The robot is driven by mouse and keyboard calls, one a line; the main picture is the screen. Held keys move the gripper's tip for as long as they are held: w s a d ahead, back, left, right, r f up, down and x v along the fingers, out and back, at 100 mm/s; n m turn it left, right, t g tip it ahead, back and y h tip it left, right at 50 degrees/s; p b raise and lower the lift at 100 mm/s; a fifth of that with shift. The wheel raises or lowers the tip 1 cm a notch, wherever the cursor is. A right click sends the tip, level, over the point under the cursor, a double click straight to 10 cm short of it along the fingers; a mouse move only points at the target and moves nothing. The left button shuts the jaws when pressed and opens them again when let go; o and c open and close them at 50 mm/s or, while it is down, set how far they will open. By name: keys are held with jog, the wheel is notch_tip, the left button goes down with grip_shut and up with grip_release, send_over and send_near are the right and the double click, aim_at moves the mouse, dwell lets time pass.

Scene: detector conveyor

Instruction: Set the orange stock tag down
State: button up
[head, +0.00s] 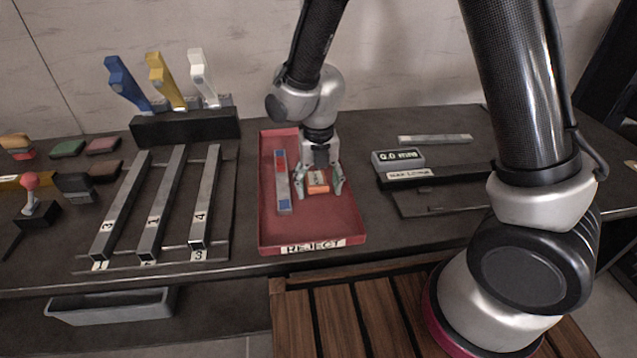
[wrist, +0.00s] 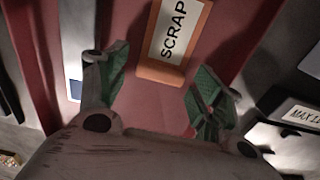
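The orange stock tag (head: 317,178) is an orange block with a white face, in the red tray marked REJECT (head: 345,228). In the wrist view the tag (wrist: 172,38) reads SCRAP and appears to lie on the tray floor. My gripper (head: 320,189) is over the right part of the tray, its fingers spread on either side of the tag. In the wrist view the fingers of my gripper (wrist: 162,72) stand apart with nothing held between them. The tag is beyond them, with no clear contact.
A grey bar with red and blue patches (head: 282,180) lies in the tray left of the tag. Several numbered metal bars (head: 163,205) lie on a rack further left. A gauge with a 0.0 mm display (head: 398,158) stands to the right.

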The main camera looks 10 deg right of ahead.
notch_tip(320, 180, up, 12)
jog(key=shift+r, duration=0.15)
dwell(0.4)
jog(key=s+d+r+m+t, duration=0.25)
jog(key=d+r+m, duration=0.75)
jog(key=d+m, duration=0.5)
jog(key=s+d+r+m+t, duration=0.1)
jog(key=s+d+r+m, duration=0.1)
jog(key=s+d+m, duration=0.4)
jog(key=s+d+r+m, duration=0.2)
jog(key=s+d+m, duration=0.4)
jog(key=m, duration=0.9)
jog(key=shift+s+d+t, duration=0.2)
jog(key=shift+s+t, duration=0.15)
jog(key=shift+s, duration=0.3)
jog(key=shift+r, duration=0.1)
